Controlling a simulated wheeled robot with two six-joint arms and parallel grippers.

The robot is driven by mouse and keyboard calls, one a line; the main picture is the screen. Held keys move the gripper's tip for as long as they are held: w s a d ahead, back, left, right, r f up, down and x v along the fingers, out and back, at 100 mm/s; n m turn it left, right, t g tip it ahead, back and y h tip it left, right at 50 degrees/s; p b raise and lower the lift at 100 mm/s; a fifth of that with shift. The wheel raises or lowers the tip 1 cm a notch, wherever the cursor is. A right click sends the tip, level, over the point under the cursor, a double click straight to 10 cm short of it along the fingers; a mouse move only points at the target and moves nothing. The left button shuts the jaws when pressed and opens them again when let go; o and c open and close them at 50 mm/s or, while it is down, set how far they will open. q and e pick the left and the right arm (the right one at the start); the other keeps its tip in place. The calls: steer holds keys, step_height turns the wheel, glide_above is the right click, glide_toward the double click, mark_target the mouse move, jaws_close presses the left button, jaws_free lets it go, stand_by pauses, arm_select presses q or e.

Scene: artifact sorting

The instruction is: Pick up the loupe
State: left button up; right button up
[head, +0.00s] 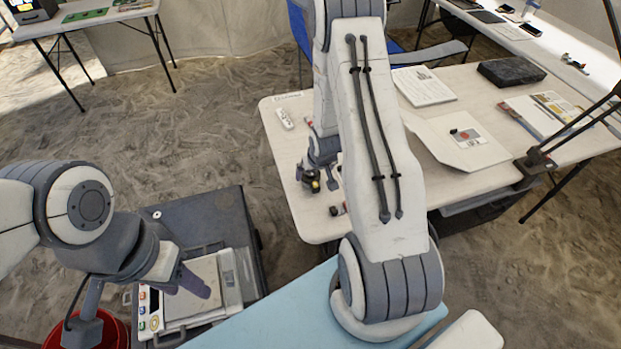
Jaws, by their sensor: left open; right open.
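On the near left part of the white table (302,215), a small dark object with a yellow spot (312,181) sits just below my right gripper; it may be the loupe, but it is too small and partly covered to be sure. My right gripper (322,165) is open above the table, partly hidden behind my own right arm. Whether it touches the dark object I cannot tell. My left gripper (140,308) is open and empty at the lower left, in front of a case with a light tray-like device (205,290).
Another small dark item (337,210) lies near the table's near edge. Papers (424,86), an open folder (455,140) and a black box (511,71) occupy the right side. A red bucket (116,332) stands lower left.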

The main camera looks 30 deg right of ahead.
mark_target(312, 174)
steer(key=shift+p+x, duration=0.4)
steer(key=shift+x, duration=1.85)
steer(key=c, duration=1.3)
steer(key=shift+o, duration=0.2)
steer(key=shift+w+r, duration=0.1)
steer(key=shift+r, duration=0.1)
